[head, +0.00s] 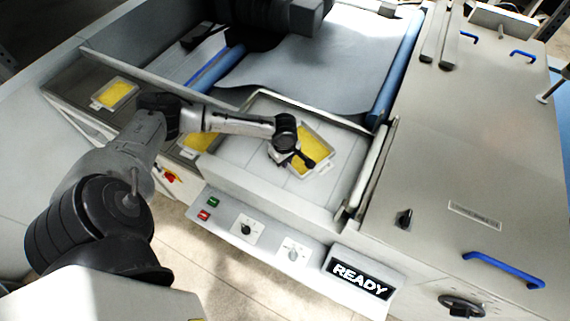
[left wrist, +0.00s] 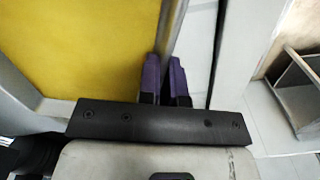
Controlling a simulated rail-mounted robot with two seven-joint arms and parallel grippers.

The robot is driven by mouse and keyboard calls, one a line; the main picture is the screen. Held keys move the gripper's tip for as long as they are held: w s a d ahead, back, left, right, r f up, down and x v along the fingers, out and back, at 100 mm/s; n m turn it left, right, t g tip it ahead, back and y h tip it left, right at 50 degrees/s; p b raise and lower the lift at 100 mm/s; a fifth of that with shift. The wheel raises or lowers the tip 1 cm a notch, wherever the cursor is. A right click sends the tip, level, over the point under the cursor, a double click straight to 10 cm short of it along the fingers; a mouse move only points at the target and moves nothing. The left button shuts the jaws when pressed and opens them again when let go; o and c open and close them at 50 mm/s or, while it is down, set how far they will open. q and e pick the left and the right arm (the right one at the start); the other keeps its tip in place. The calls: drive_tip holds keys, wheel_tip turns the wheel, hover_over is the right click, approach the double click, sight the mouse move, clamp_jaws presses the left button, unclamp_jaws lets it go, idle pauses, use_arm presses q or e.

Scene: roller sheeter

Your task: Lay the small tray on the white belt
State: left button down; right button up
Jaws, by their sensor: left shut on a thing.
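The small tray (head: 318,143), pale-rimmed with a yellow filling, is over the right part of the white belt (head: 232,158) in the head view. My left gripper (head: 296,161) is at its near left side, shut on its rim. In the left wrist view the purple fingertips (left wrist: 166,82) pinch the rim beside the yellow filling (left wrist: 75,50). The gripper hides part of the tray. I cannot tell whether the tray touches the belt or hangs just above it. My right gripper is not in view.
Two similar yellow-filled trays, one at the far left (head: 114,94) and one partly behind my left arm (head: 197,142), are on the side surface. Raised pale walls border the belt. A blue roller (head: 398,70) stands behind it. A control panel (head: 250,228) is in front.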

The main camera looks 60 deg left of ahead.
use_arm(q)
drive_tip(key=shift+w+a+f, duration=0.2)
drive_tip(key=shift+f, duration=0.05)
drive_tip(key=shift+f+p, duration=0.4)
drive_tip(key=shift+f, duration=1.5)
drive_tip(key=c, duration=1.3)
unclamp_jaws()
drive_tip(key=shift+f, duration=0.15)
